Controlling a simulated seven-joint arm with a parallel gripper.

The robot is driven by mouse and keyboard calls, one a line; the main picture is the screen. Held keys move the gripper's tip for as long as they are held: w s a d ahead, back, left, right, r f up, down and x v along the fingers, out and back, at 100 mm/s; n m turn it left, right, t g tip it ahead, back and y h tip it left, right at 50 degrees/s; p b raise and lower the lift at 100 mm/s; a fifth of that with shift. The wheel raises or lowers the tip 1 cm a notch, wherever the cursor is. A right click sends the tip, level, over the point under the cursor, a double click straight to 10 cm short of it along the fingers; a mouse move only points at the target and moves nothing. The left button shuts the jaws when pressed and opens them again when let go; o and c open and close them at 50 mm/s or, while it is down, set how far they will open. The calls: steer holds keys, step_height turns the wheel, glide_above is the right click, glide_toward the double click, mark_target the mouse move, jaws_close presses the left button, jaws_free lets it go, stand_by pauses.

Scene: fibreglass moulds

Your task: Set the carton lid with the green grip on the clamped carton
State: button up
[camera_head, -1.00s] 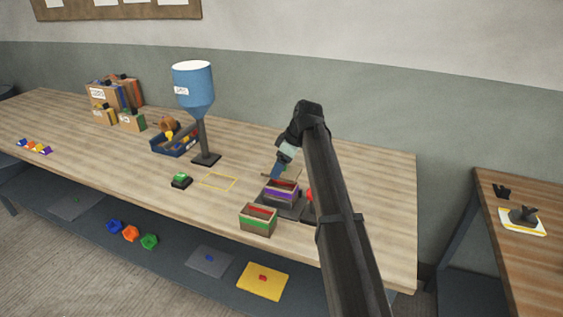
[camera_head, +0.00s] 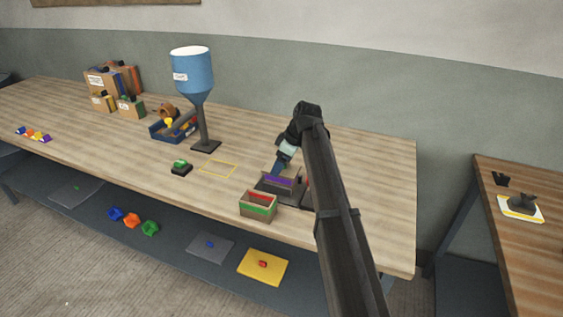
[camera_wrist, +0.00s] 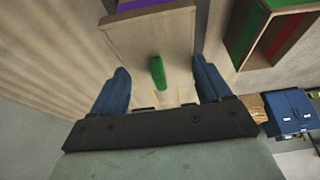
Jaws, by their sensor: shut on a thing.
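The carton lid is a flat tan panel (camera_wrist: 124,38) with a green grip (camera_wrist: 157,72) in the wrist view. My gripper (camera_wrist: 160,87) has its blue fingers far apart, one at each side of the lid, shut on its edges; the grip stands between them. In the head view my gripper (camera_head: 279,170) is at the back of the clamped carton (camera_head: 279,182), which has a purple band and sits in a dark grey fixture. The lid is mostly hidden there. A purple strip (camera_wrist: 140,4) shows beyond the lid in the wrist view; whether the lid touches the carton I cannot tell.
An open carton with a green band (camera_head: 258,207) stands just in front of the clamped one. A blue hopper (camera_head: 193,72) on a stand, a green button box (camera_head: 181,168) and a yellow outline (camera_head: 218,169) are to the left.

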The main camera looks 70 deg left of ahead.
steer(key=shift+f, duration=0.3)
steer(key=o, duration=1)
steer(key=shift+c, duration=0.2)
steer(key=shift+r, duration=0.1)
steer(key=v, duration=1.3)
steer(key=shift+r, duration=0.3)
steer(key=shift+w+d, duration=0.15)
